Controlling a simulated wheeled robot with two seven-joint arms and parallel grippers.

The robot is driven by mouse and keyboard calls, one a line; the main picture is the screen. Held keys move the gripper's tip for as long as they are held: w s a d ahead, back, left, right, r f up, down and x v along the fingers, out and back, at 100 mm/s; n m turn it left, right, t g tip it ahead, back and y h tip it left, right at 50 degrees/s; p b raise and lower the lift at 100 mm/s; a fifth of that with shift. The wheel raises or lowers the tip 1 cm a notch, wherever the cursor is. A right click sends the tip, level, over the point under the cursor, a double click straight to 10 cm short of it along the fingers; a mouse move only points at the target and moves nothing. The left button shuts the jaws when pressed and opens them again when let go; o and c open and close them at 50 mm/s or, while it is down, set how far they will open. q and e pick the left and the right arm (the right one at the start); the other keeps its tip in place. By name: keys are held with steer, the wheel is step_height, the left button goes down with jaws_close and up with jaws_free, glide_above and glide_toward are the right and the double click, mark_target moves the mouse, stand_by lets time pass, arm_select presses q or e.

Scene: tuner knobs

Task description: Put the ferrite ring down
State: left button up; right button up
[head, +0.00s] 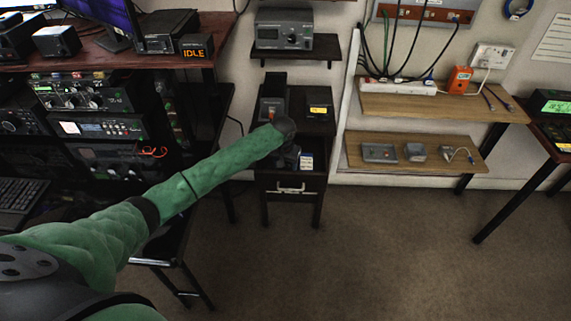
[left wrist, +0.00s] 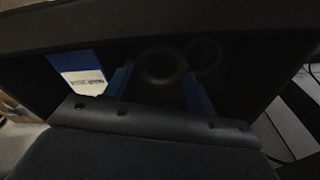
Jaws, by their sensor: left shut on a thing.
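My left gripper (left wrist: 159,73) is inside the open drawer (left wrist: 236,98) of a small dark cabinet. Its two blue fingers stand on either side of a dark ferrite ring (left wrist: 161,80), and it is shut on that ring. A second dark ring (left wrist: 206,58) lies right beside it, at its right. The drawer is dim, so I cannot tell whether the held ring touches the drawer floor. In the head view my left gripper (head: 289,157) is a dark shape over the drawer, and the rings cannot be made out. My right gripper is not in view.
A blue and white labelled packet (left wrist: 82,75) lies in the drawer, left of the fingers; it also shows in the head view (head: 307,161). The drawer front with its handle (head: 290,189) faces me. Wooden shelves (head: 420,152) hang at the right. The floor in front is clear.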

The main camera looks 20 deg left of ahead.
arm_select(q)
steer(key=shift+f, duration=0.15)
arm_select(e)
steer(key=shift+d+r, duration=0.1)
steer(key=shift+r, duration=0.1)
arm_select(q)
steer(key=o, duration=1)
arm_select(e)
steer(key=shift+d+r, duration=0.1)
arm_select(q)
steer(key=shift+r, duration=0.25)
steer(key=shift+s+r+b, duration=0.25)
steer(key=shift+r, duration=1.75)
steer(key=shift+s+r+b, duration=0.2)
steer(key=shift+r+b, duration=0.1)
steer(key=shift+r, duration=1.75)
steer(key=shift+s+r+b, duration=0.25)
steer(key=shift+r, duration=1.75)
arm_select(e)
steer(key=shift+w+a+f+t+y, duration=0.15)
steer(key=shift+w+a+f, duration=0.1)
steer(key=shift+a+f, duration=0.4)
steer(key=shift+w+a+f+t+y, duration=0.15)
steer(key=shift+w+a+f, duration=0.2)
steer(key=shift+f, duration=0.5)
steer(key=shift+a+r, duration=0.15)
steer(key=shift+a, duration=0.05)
